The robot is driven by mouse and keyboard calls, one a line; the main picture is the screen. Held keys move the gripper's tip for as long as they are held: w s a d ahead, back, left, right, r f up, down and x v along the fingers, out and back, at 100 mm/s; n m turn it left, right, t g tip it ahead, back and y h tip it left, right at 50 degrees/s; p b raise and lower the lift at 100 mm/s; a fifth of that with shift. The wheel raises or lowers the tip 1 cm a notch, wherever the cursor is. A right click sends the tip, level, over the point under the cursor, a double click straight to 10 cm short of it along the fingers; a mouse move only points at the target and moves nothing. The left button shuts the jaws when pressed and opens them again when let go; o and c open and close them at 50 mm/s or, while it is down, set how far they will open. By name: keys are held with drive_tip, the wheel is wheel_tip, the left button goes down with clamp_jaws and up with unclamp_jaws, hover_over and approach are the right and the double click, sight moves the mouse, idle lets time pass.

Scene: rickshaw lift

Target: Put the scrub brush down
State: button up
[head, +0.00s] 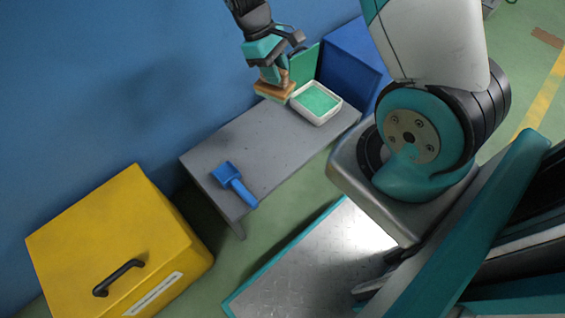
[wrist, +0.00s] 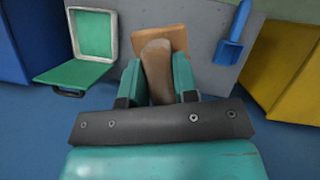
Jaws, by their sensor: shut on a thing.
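The scrub brush (head: 274,91) has a tan wooden block and a brown grip. My gripper (head: 276,74) is shut on its grip and holds it over the far part of the grey bench (head: 239,146). In the wrist view the brush (wrist: 173,40) shows its block beyond my fingers (wrist: 158,78), over the bench. The bristles are hidden. I cannot tell whether the brush touches the bench top.
A white case (head: 317,115) with green inside and a raised green lid (head: 305,64) stands beside the brush. A blue scoop (head: 232,182) lies at the bench's near end. A blue box (head: 350,62) and a yellow bin (head: 115,240) flank the bench. The bench middle is clear.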

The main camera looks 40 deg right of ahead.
sight(284, 88)
drive_tip(key=b+x, duration=0.2)
drive_tip(key=b, duration=0.1)
drive_tip(key=b+x, duration=0.1)
drive_tip(key=x, duration=0.1)
drive_tip(key=shift+w+d+b, duration=0.1)
drive_tip(key=shift+w+b, duration=0.25)
drive_tip(key=b, duration=0.1)
drive_tip(key=f+b, duration=0.1)
drive_tip(key=b, duration=0.1)
drive_tip(key=shift+s+d+n, duration=0.25)
drive_tip(key=shift+s+n, duration=0.15)
drive_tip(key=shift+f+b, duration=0.2)
drive_tip(key=shift+b, duration=0.3)
wheel_tip(284, 88, down, 20)
drive_tip(key=b, duration=1.2)
drive_tip(key=shift+r, duration=0.4)
drive_tip(key=o, duration=1)
drive_tip(key=shift+c, duration=0.2)
